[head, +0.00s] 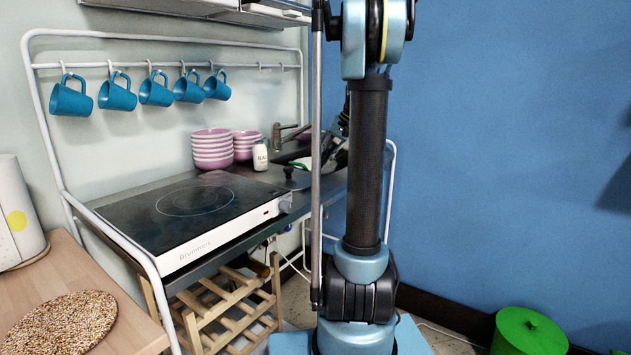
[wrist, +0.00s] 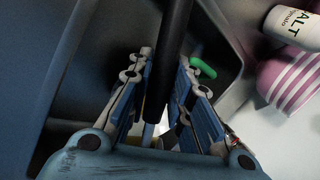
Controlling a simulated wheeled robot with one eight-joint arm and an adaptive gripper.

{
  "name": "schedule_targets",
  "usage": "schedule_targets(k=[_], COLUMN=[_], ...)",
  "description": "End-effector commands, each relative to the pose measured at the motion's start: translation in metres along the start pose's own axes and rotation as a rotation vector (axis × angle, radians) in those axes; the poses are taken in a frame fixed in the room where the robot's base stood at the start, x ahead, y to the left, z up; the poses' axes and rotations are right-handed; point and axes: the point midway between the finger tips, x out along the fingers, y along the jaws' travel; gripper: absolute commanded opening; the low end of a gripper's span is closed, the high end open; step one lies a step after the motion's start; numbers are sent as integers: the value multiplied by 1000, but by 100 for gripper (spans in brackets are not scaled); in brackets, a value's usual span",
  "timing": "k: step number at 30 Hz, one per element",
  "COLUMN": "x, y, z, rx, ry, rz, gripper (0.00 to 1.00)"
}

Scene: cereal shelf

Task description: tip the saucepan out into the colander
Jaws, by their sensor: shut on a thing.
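My gripper is shut on a long black handle (wrist: 175,55), which runs between its two fingers (wrist: 163,95) in the wrist view. I take it as the saucepan's handle; the pan's body cannot be made out in either view. In the head view the gripper is over the sink area behind my arm, mostly hidden. A small green curved piece (wrist: 203,67) shows beside the right finger, and a green-edged item (head: 299,164) shows at the sink in the head view. I cannot tell whether it belongs to the colander, which is not otherwise clearly visible.
A white salt shaker (head: 260,155) stands near stacked pink-striped bowls (head: 212,150), close to the gripper's right in the wrist view. A tap (head: 285,133) rises behind the sink. A black hob (head: 190,205) lies left of it. Blue mugs (head: 156,90) hang above.

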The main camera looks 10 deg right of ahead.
Motion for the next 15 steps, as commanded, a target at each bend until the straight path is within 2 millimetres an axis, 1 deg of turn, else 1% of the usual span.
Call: schedule_targets(k=[7, 15], x=[-1, -22], y=[1, -1], z=[-1, -5], rx=[33, 68], ry=[-51, -108], rz=[-155, -327], gripper=[0, 0])
